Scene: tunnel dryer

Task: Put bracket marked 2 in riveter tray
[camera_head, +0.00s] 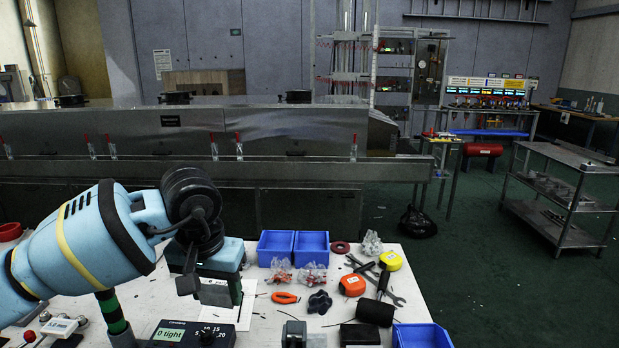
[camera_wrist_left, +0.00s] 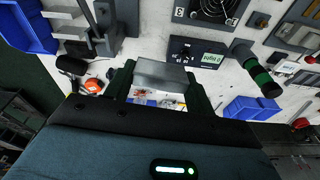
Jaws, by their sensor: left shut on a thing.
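My left gripper (camera_head: 215,294) points down over the white table and is shut on a grey metal piece, likely the bracket (camera_wrist_left: 160,74). In the left wrist view the piece lies flat across the gap between the two dark fingers (camera_wrist_left: 160,92). It appears held above the table top. No number 2 is readable on it. Small blue trays show: two side by side (camera_head: 276,248) (camera_head: 311,248) behind the gripper, and one (camera_head: 422,337) at the front right. I cannot tell which is the riveter tray. My right gripper is not in view.
A display box reading "0 tight" (camera_head: 190,334) stands in front of the gripper. A green-and-black striped post (camera_head: 110,312) stands left of it. Orange pliers (camera_head: 285,297), tape measures (camera_head: 352,285), wrenches and bagged parts clutter the right. The metal dryer (camera_head: 180,135) runs behind the table.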

